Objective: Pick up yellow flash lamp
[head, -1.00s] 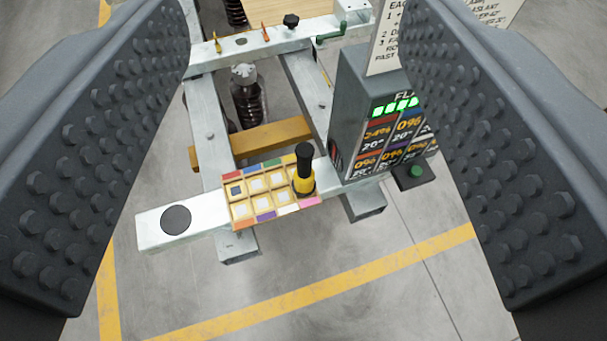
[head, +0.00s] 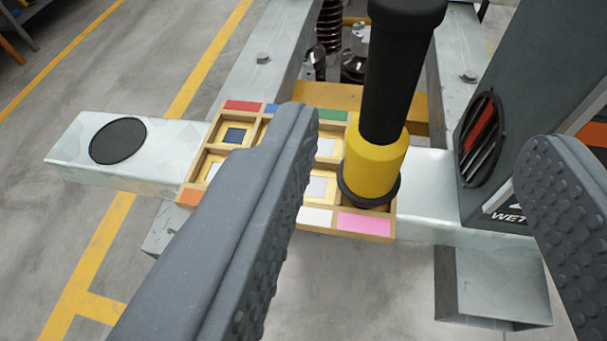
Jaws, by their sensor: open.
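The yellow flash lamp (head: 375,162), with a long black handle and a black ring at its lower end, stands upright at the right end of a wooden tray (head: 378,228). The tray has several square compartments with coloured labels. My gripper (head: 420,155) is open and empty. Its left finger passes in front of the tray's middle and hides part of it. Its right finger is at the right edge. The lamp stands in the gap between them in the picture, nearer the left finger, and I see no contact.
The tray sits on a pale metal beam (head: 425,190) with a black disc (head: 118,141) at its left. A dark grey box (head: 540,90) with a vent stands close on the right. Concrete floor with yellow lines lies below.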

